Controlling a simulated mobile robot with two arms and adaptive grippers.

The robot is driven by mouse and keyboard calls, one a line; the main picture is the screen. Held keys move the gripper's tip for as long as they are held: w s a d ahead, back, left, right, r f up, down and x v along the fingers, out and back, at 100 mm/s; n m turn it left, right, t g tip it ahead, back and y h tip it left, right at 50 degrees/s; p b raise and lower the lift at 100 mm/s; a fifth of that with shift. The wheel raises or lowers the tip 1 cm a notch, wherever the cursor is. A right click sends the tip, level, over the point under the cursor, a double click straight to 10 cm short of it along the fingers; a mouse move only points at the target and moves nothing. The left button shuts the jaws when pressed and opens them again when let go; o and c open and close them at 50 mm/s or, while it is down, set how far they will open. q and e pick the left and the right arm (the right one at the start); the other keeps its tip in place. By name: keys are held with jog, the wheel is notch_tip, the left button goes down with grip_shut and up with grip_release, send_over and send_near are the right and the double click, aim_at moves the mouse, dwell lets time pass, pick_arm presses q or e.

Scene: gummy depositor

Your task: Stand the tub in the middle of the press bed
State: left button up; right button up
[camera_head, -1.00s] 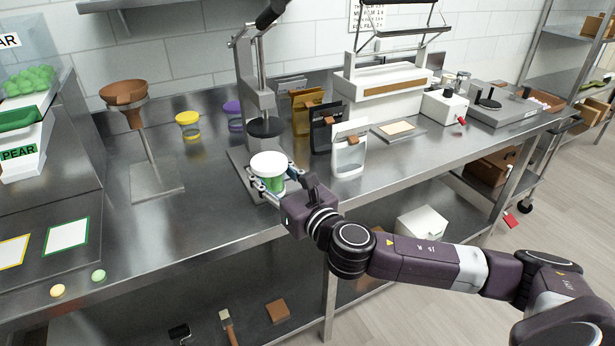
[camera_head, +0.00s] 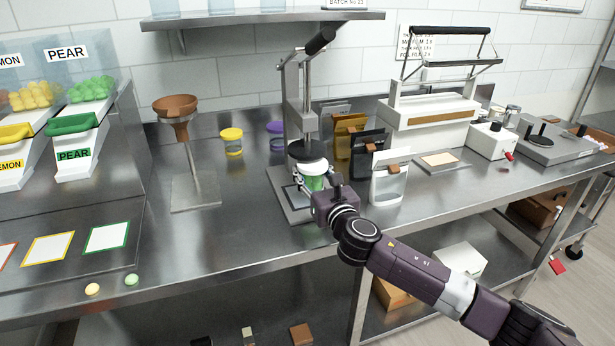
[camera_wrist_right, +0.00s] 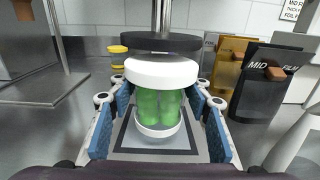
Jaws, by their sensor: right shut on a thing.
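The tub (camera_head: 314,182) is clear with green contents and a white lid. It is upright in my right gripper (camera_head: 316,187), over the press bed (camera_head: 283,187). In the right wrist view, the tub (camera_wrist_right: 160,105) sits between the two blue-padded fingers of the gripper (camera_wrist_right: 159,98). Its base shows inside the dark square outline on the bed (camera_wrist_right: 127,142); I cannot tell whether it touches the bed. The press's round black plate (camera_wrist_right: 160,43) is just above and behind the lid. My left gripper is out of view.
A clear-and-white pouch (camera_head: 389,184) and a black pouch (camera_head: 367,155) stand close right of the press. A funnel stand (camera_head: 187,150) and a yellow-lidded tub (camera_head: 232,141) stand to the left. The press lever (camera_head: 318,42) is raised. The bench between funnel stand and press is largely clear.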

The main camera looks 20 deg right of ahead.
aim_at(307, 178)
jog(key=w, duration=0.3)
jog(key=shift+w+a, duration=0.15)
jog(key=shift+w, duration=0.1)
jog(key=shift+w+f+b, duration=0.1)
jog(key=shift+f+b, duration=0.25)
jog(key=shift+f, duration=1.4)
jog(key=shift+f, duration=0.2)
jog(key=o, duration=1.2)
jog(key=shift+c, duration=0.2)
